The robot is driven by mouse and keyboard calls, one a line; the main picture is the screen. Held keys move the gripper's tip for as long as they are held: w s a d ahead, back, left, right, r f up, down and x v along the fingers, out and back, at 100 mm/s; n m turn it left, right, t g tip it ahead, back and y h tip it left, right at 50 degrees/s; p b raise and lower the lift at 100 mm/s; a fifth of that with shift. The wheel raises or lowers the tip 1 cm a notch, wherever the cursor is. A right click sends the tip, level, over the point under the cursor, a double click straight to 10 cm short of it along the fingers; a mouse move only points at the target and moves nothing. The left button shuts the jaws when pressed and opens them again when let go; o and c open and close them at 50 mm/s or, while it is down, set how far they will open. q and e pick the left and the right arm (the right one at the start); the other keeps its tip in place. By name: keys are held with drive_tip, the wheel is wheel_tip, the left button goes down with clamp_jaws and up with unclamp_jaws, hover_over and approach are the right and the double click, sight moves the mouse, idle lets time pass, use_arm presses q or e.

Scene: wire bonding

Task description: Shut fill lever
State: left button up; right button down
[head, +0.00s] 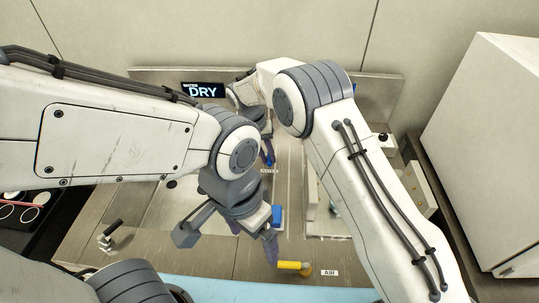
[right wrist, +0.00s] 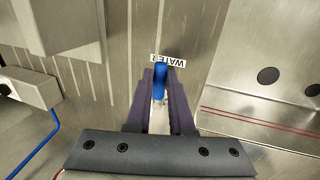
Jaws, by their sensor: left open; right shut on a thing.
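A blue lever handle (right wrist: 159,82) stands beside a "WATER" label (right wrist: 168,61) in the right wrist view; I take it as the fill lever. My right gripper (right wrist: 160,100) is shut on it, with one dark finger on each side. In the head view my right gripper (head: 268,155) is at the "WATER" label (head: 269,171), partly hidden by my arms. My left gripper (head: 271,248) is open and empty, hanging above the metal worktop near its front. A display (head: 203,90) on the back panel reads "WATER DRY".
A yellow lever (head: 291,265) lies by an "AIR" label (head: 330,273) just below my left gripper. A black-handled lever (head: 112,229) stands at the left front. A large white cabinet (head: 490,150) bounds the right side.

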drive_tip(key=shift+w+a+r, duration=0.1)
idle(0.4)
drive_tip(key=c, duration=0.8)
unclamp_jaws()
drive_tip(key=b+v, duration=0.1)
drive_tip(key=v, duration=0.9)
drive_tip(key=shift+r, duration=0.2)
